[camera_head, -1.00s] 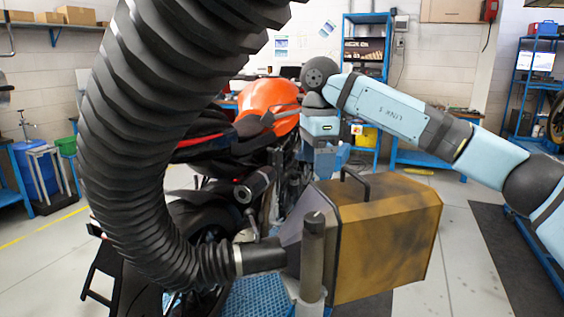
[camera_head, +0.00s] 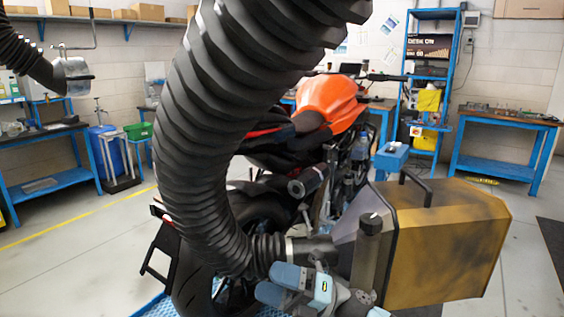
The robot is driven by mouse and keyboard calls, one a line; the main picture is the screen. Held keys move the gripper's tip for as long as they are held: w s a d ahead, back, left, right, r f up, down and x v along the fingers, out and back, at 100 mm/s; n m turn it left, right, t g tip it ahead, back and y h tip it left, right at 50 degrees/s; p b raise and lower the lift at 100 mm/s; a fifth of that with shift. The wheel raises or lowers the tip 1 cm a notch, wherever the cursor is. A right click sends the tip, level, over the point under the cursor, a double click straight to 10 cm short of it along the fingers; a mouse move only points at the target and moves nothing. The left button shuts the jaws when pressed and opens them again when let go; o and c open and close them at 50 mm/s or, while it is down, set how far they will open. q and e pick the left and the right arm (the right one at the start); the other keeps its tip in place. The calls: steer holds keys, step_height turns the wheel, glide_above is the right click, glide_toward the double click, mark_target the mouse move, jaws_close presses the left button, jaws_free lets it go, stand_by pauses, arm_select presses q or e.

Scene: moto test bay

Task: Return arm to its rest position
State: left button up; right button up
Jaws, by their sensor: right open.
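My right gripper (camera_head: 268,284) shows at the lower centre, with two light blue fingers spread apart and nothing visible between them. It is in front of and just below the end of a thick black ribbed hose (camera_head: 205,150) in the picture; whether it touches the hose is unclear. Most of my right arm is outside the frame, with only a small part at the bottom edge. My left gripper is not in view.
The hose meets a yellow-brown box (camera_head: 450,245) with a black handle at right. A motorcycle with an orange tank (camera_head: 330,100) stands behind. Blue workbenches (camera_head: 505,128) line the back. Floor is clear at left.

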steer(key=s+d+f+m+t+h, duration=0.2)
steer(key=d+f+m+t+h, duration=0.25)
steer(key=f+m, duration=0.4)
steer(key=s+d+f+m+t+h, duration=0.1)
steer(key=d+f+m+t+h, duration=0.4)
steer(key=m, duration=0.6)
steer(key=s+d+f+m+t+h, duration=0.25)
steer(key=f+m+t+h, duration=0.35)
steer(key=m, duration=0.4)
steer(key=s+d+f+m+g+h, duration=0.2)
steer(key=s+d+f+m+g, duration=0.15)
steer(key=s+f, duration=0.4)
steer(key=s+d+f+m+g+h, duration=0.25)
steer(key=s+d+f+m, duration=0.2)
steer(key=s+f, duration=0.3)
arm_select(q)
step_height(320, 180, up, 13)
steer(key=p, duration=1.5)
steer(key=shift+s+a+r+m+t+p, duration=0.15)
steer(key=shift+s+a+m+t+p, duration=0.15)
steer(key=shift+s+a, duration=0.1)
arm_select(e)
step_height(320, 180, up, 14)
steer(key=d+n, duration=0.1)
steer(key=shift+s+t+y, duration=0.3)
steer(key=shift+s+t, duration=0.05)
steer(key=shift+s, duration=0.1)
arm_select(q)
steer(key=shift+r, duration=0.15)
